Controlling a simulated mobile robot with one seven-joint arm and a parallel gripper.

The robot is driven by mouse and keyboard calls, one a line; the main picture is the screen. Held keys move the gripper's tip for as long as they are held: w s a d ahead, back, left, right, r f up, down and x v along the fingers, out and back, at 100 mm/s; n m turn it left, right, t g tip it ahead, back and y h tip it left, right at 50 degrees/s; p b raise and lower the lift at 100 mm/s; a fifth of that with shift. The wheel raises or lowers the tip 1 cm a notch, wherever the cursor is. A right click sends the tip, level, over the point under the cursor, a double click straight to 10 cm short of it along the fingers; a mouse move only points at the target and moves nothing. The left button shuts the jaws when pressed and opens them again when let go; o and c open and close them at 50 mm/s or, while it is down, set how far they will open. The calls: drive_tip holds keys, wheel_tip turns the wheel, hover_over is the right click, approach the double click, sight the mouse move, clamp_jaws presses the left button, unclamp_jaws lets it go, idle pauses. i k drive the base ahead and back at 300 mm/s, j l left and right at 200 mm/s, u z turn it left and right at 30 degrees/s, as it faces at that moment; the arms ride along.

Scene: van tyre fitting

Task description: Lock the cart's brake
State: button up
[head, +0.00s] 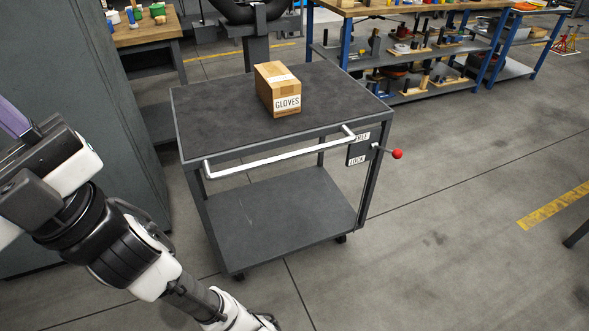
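The grey cart (215,110) stands in the middle of the head view, with a dark top, a lower shelf and a white push handle (280,156) along its near side. The brake lever, with a red ball knob (397,154), sticks out to the right from a dark plate at the cart's right near corner. A label reading FREE (362,136) is on the plate's upper part and a label reading LOCK (357,161) on its lower part. The lever points right and slightly down; its exact setting is unclear.
A cardboard box marked GLOVES (278,89) sits on the cart top. A tall grey cabinet (95,130) stands left of the cart. Shelving (425,93) with several items and a wooden workbench (147,36) are behind. The floor right of the cart is clear.

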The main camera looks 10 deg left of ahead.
sight(396, 153)
drive_tip(key=i+l, duration=0.25)
drive_tip(key=i, duration=0.15)
drive_tip(key=i+l, duration=0.25)
drive_tip(key=i, duration=0.15)
drive_tip(key=l+z, duration=0.05)
